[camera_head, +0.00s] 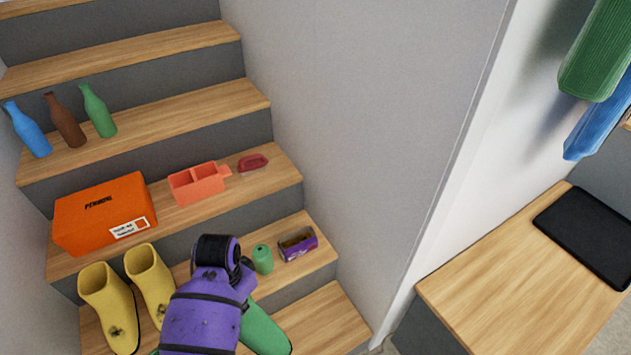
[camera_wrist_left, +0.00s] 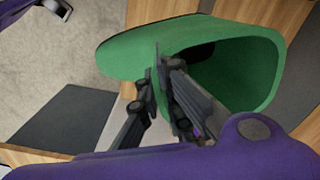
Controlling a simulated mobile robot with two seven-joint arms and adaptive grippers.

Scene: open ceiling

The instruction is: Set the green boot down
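The green boot (camera_head: 263,331) is partly hidden behind my purple left arm low in the head view, over the lower steps. In the left wrist view the green boot (camera_wrist_left: 150,45) shows large, with its open top facing right. My left gripper (camera_wrist_left: 165,75) has its fingers at the boot's rim, one inside the opening and one outside, and looks closed on the wall between them. The arm hides these fingers in the head view. I cannot tell whether the boot touches a step.
Two yellow boots (camera_head: 108,308) stand left of my arm. An orange box (camera_head: 104,214) sits one step higher. The lowest visible step has bare wood (camera_head: 335,318) at right.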

